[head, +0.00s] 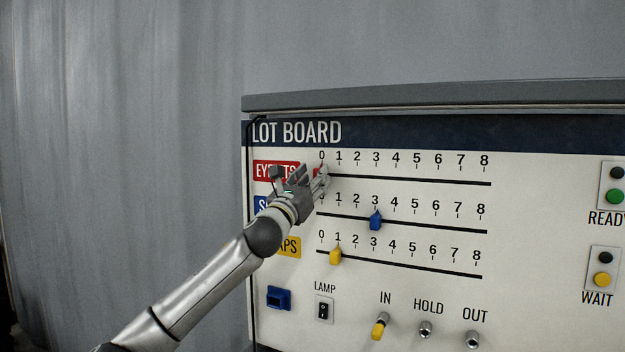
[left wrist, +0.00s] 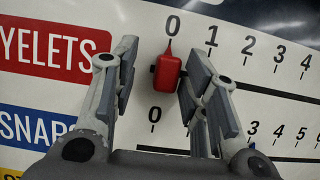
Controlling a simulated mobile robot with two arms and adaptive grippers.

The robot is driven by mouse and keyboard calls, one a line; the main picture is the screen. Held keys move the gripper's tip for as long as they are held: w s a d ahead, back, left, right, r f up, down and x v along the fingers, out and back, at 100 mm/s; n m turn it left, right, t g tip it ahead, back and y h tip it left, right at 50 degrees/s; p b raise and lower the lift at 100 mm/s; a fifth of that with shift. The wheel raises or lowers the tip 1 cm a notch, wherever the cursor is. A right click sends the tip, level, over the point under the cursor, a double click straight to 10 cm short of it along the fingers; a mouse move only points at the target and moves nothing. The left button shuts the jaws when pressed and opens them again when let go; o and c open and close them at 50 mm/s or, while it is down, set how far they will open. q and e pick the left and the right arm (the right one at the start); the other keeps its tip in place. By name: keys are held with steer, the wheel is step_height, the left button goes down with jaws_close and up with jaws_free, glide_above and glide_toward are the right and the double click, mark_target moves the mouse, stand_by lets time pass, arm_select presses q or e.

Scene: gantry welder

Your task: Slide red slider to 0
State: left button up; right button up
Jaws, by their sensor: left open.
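The red slider (left wrist: 167,73) shows in the left wrist view at the left end of the top track, with its pointer up at the 0 mark. In the head view only a bit of the red slider (head: 319,172) shows behind my gripper. My left gripper (head: 318,176) is at the left end of the top row. In the left wrist view my left gripper (left wrist: 160,75) is open, with one finger on each side of the red slider. A gap shows on the left; the right finger is very close, and contact cannot be told. My right gripper is not in view.
The blue slider (head: 376,221) sits at 3 on the middle track. The yellow slider (head: 336,256) sits near 1 on the bottom track. Below are a blue socket (head: 279,298), a lamp switch (head: 324,310) and several toggles. The space left of the board is clear.

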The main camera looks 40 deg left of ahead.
arm_select(q)
steer(key=v, duration=0.7)
steer(key=shift+s, duration=0.25)
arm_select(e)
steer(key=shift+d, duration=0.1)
arm_select(q)
steer(key=shift+d, duration=0.1)
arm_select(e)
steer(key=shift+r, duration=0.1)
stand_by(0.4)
